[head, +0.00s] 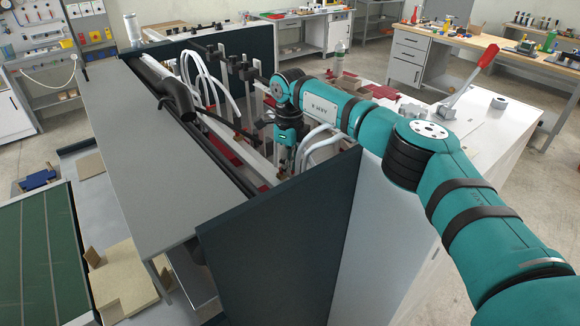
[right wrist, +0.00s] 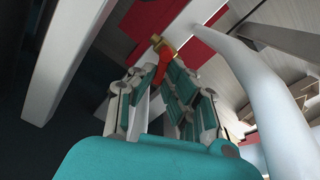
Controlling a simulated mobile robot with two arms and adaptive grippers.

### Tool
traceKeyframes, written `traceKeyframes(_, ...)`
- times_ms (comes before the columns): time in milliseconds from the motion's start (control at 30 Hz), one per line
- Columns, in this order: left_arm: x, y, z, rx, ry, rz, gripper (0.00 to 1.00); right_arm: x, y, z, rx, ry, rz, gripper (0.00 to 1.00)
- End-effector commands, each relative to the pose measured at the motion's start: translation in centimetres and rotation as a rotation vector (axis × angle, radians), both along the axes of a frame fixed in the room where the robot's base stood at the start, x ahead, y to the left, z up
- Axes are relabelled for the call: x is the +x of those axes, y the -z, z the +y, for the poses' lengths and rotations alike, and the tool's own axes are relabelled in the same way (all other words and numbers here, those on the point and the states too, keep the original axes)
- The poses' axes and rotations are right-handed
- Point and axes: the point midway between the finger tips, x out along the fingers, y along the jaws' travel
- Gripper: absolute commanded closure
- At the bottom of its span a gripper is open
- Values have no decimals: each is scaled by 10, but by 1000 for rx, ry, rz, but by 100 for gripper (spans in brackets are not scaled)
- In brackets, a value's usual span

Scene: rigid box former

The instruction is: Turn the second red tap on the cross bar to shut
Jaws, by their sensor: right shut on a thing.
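My right arm reaches down into the open bay of the box former, and its gripper (head: 284,164) is low among the pipes, its fingertips hard to see in the head view. In the right wrist view the right gripper (right wrist: 160,82) has its fingers closed around a red tap handle (right wrist: 162,62). A brass fitting (right wrist: 146,48) shows just beyond the handle. The tap's angle is hard to judge, as the fingers cover part of it. A pale bar (head: 233,144) runs through the bay in the head view. My left gripper is not in view.
White hoses (head: 203,84) curve up close by, and a thick one (right wrist: 255,85) passes right of the gripper. A dark panel (head: 275,240) walls the bay's near side. A grey top cover (head: 150,165) lies left. A red-handled lever (head: 474,78) stands on the white top at right.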

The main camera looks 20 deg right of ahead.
Motion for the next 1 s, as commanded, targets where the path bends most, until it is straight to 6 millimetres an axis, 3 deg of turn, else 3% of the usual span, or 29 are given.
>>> traceKeyframes(500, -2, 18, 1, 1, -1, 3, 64, -4, 0, 7, 0, 371, -2, 100)
traceKeyframes(1000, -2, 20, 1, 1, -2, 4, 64, -5, -1, 9, 1, 466, -3, 100)
